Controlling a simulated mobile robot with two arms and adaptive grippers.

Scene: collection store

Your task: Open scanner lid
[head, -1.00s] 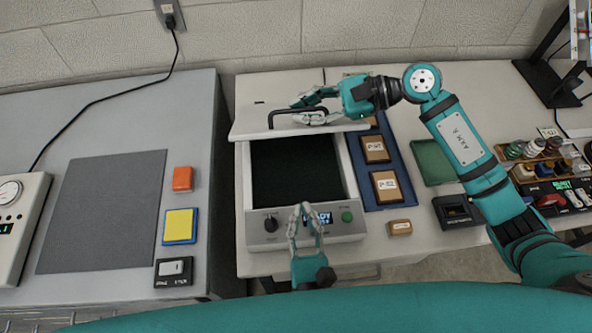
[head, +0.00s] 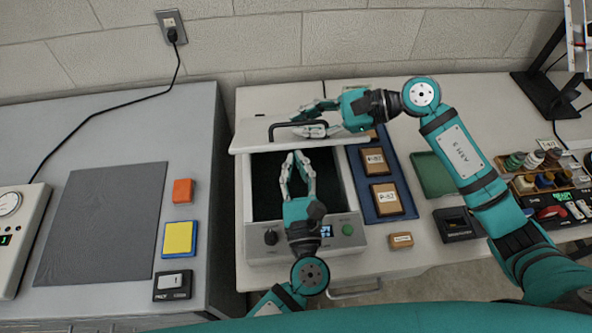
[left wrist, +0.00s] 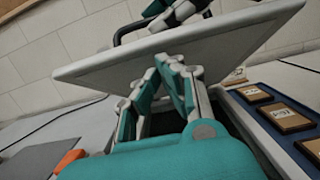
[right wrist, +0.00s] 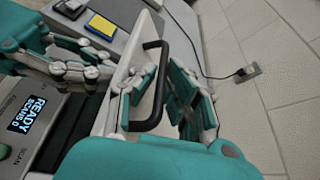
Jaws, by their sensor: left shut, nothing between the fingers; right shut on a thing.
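The scanner (head: 343,229) stands on the white table, its dark bed (head: 268,184) exposed in front. Its white lid (head: 245,138) is raised and tilted, as its underside in the left wrist view (left wrist: 115,70) shows. My right gripper (head: 312,118) is shut on the black lid handle (head: 281,125), which also shows in the right wrist view (right wrist: 153,112). My left gripper (head: 298,156) is shut and empty over the bed, fingertips by the lid's front edge. In the left wrist view the fingertips (left wrist: 172,65) are close under the lid; contact is unclear.
A blue tray (head: 398,205) with labelled blocks lies right of the scanner, with a small block (head: 400,240) in front. A grey table (head: 200,125) stands at left across a gap.

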